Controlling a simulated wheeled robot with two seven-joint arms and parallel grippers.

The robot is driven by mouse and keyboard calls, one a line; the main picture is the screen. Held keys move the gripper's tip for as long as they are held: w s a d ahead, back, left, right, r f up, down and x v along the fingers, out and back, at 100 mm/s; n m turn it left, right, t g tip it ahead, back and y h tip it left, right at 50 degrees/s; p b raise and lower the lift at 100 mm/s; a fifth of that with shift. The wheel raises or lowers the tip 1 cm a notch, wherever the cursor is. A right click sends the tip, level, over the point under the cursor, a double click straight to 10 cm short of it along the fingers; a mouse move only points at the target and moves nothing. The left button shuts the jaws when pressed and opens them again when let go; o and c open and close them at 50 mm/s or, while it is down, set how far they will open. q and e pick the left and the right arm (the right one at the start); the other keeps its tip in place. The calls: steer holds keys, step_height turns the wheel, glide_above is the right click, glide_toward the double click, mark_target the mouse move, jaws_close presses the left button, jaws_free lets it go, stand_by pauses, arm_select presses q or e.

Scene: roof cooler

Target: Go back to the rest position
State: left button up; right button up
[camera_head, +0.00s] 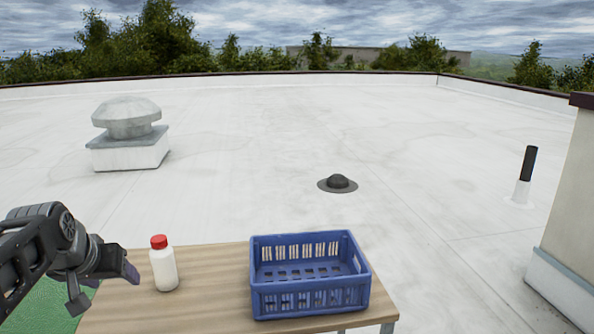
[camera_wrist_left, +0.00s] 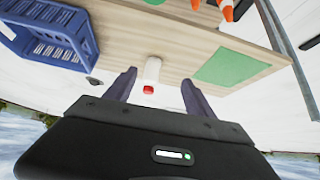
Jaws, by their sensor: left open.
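My left gripper (camera_head: 105,288) is at the lower left of the head view, near the left part of the wooden table. Its two fingers are apart with nothing held between them. In the left wrist view, the open gripper (camera_wrist_left: 158,78) points toward the table. A white bottle with a red cap (camera_head: 163,268) stands upright on the table, just right of the gripper and apart from it in the head view. The bottle also shows in the left wrist view (camera_wrist_left: 152,70), in line with the gap between the fingers. My right gripper is in neither view.
A blue crate (camera_head: 310,300), seemingly empty, stands on the table (camera_head: 210,285) right of the bottle. The left wrist view shows a green patch (camera_wrist_left: 230,66) and orange-and-white cones (camera_wrist_left: 228,10). A roof vent (camera_head: 128,120), a low black cap (camera_head: 338,183) and a pipe (camera_head: 527,165) stand beyond.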

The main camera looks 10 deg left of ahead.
arm_select(q)
steer(key=w+d+f+n+t+h, duration=0.1)
steer(key=w+f, duration=0.2)
steer(key=f, duration=0.4)
steer(key=w+d+f, duration=0.1)
steer(key=w+f, duration=0.2)
steer(key=f, duration=0.5)
steer(key=d+f+h, duration=0.3)
steer(key=d+f, duration=0.8)
steer(key=f, duration=0.5)
steer(key=s+d+f+g+h, duration=0.1)
steer(key=s+d+f+g, duration=0.2)
steer(key=s+d+f, duration=0.85)
steer(key=s+d+f+m+g+h, duration=0.1)
steer(key=s+d+f+g, duration=0.1)
steer(key=s+d+f, duration=0.2)
steer(key=s+d+f+m+g, duration=0.2)
steer(key=s+d+f, duration=0.2)
steer(key=s+d, duration=0.4)
steer(key=shift+s+d+f+h, duration=0.15)
steer(key=shift+s+f+h, duration=0.2)
steer(key=shift+s, duration=0.45)
